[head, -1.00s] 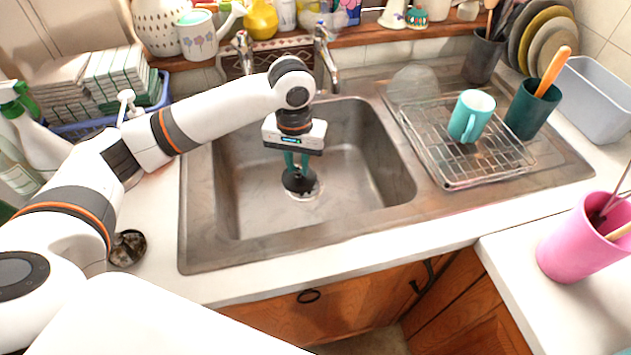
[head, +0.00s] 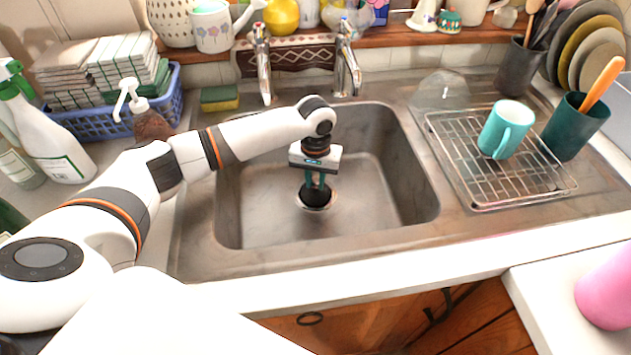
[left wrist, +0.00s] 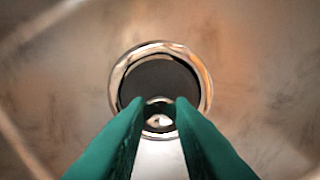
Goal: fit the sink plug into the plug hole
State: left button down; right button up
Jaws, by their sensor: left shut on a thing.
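The black sink plug (head: 316,196) is at the plug hole in the floor of the steel sink. In the left wrist view, the dark disc of the plug (left wrist: 160,78) lies inside the shiny ring of the plug hole (left wrist: 204,84), with the ring showing around it. The plug looks level, but I cannot tell how deep it sits. My left gripper (head: 315,181) points down from above. Its green fingers (left wrist: 158,107) are shut on the small metal knob of the plug. My right gripper is not in view.
The sink basin (head: 270,225) is otherwise empty, with walls around my arm. Two taps (head: 346,70) stand behind it. A wire rack (head: 500,180) with a teal mug (head: 506,130) is on the right drainer. A soap bottle (head: 150,122) and blue basket (head: 95,125) stand left.

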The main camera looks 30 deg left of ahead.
aim_at(316, 183)
pick_arm(q)
jog(key=shift+f, duration=0.45)
jog(key=c, duration=1.3)
grip_release()
jog(key=shift+f, duration=0.15)
jog(key=shift+o, duration=0.2)
notch_tip(316, 183, up, 12)
jog(key=shift+r+p, duration=0.2)
jog(key=shift+p, duration=0.1)
